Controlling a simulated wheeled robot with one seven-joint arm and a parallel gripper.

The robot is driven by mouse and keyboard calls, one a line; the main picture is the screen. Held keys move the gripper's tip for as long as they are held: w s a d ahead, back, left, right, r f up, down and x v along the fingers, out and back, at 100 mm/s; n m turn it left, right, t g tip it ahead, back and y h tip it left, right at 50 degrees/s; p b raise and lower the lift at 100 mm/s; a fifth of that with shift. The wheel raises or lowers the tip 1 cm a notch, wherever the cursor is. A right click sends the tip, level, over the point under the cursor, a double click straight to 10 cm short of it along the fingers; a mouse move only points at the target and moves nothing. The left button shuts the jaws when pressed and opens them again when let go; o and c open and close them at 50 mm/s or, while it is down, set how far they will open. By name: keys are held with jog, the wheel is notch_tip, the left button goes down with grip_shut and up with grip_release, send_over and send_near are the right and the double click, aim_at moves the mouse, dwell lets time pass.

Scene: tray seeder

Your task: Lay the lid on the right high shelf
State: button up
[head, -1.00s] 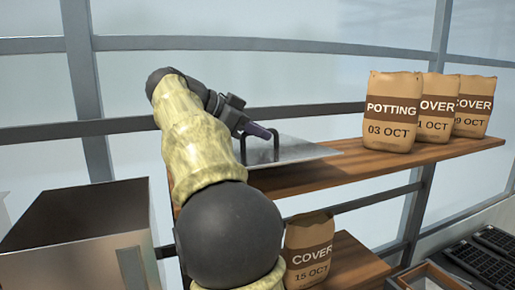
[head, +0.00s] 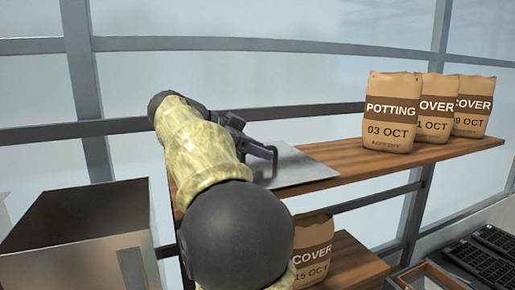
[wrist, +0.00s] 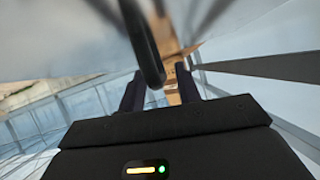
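The lid (head: 302,169) is a flat grey metal plate with a dark bar handle. In the head view it lies at the left end of the wooden high shelf (head: 375,157), and it looks flat on the board. My arm hides its left part. My gripper (head: 268,153) is at the handle. In the wrist view the two fingers (wrist: 160,92) stand apart, with the dark handle (wrist: 146,45) running down to the gap between them. I see no finger pressed on the handle.
Paper sacks, the nearest a POTTING sack (head: 390,112), stand on the right part of the high shelf. A COVER sack (head: 313,250) stands on the lower shelf. An open metal bin (head: 85,260) is at the left. Black trays (head: 480,255) lie at the lower right.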

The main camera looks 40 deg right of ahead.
dwell(0.3)
jog(key=b+v, duration=0.2)
jog(key=v, duration=1)
dwell(0.6)
